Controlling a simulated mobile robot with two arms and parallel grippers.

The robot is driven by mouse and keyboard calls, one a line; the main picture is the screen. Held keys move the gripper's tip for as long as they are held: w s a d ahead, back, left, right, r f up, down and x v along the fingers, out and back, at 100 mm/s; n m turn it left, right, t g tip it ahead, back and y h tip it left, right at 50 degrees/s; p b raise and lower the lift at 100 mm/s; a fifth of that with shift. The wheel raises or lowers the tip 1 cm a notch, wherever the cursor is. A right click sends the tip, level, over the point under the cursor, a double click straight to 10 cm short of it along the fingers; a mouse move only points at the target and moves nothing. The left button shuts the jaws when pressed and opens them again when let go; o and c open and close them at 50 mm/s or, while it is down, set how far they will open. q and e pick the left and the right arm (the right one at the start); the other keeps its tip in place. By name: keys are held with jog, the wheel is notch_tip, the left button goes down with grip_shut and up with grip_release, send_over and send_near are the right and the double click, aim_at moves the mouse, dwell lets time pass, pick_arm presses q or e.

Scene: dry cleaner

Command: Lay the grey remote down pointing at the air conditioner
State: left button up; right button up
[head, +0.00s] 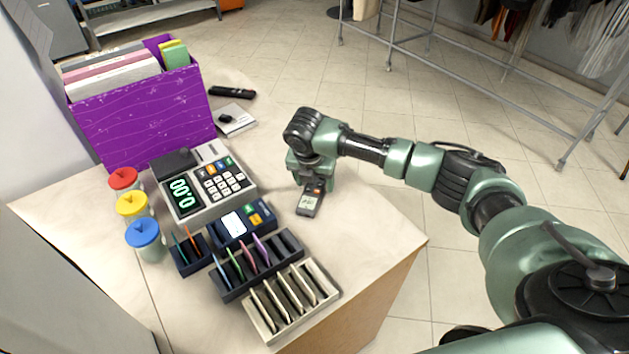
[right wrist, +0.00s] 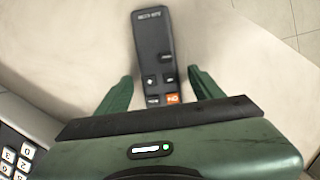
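My left gripper is not in view. I see no air conditioner.
A black remote (head: 232,92) and a white pad (head: 236,121) lie at the back. A purple file box (head: 145,118), a cash register (head: 205,188), lidded jars (head: 133,205), a card terminal (head: 243,222) and slotted racks (head: 290,305) fill the left and front. The counter's right corner (head: 385,235) is bare.

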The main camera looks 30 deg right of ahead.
aim_at(310, 195)
jog(key=v, duration=1.2)
